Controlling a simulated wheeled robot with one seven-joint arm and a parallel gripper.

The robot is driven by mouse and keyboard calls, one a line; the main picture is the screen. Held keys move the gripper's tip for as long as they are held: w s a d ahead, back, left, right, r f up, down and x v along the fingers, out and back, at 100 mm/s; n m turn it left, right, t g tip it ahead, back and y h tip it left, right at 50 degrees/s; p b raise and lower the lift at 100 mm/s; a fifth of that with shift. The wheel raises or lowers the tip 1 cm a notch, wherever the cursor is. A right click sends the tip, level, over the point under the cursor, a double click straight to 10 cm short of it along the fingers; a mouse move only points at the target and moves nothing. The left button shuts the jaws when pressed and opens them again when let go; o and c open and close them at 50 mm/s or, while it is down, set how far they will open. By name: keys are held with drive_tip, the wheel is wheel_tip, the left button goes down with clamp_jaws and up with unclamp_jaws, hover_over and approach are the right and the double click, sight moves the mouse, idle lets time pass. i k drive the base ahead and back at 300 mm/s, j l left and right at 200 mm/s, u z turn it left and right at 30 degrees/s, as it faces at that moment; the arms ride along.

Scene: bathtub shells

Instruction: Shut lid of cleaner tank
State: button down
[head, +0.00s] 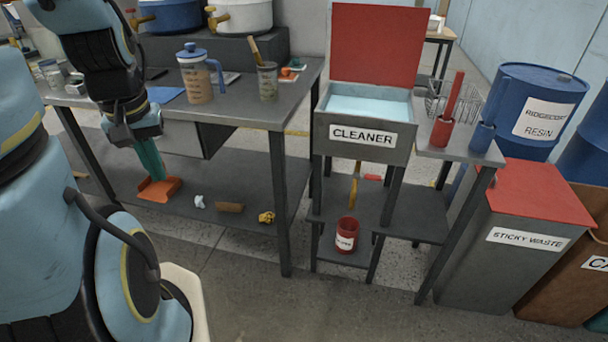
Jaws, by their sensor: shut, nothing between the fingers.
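The cleaner tank (405,155) is a grey box on legs with a white CLEANER label and pale blue liquid inside. Its red lid (378,45) stands upright at the tank's back edge, wide open. My gripper (136,132) is at the upper left, in front of the long grey workbench, well left of the tank and touching neither tank nor lid. It is shut and empty, though its fingertips are hard to make out. A teal and orange item (158,190) shows just below it, over the lower shelf; I cannot tell whether they touch.
The workbench (245,108) holds a blue-lidded jug (195,80) and a brush cup (267,85). Right of the tank, a side table carries a red holder (442,130) and wire basket. A red-topped waste bin (530,190) stands further right. The floor in front is clear.

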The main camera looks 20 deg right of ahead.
sight(374, 44)
drive_tip(key=z, duration=1.25)
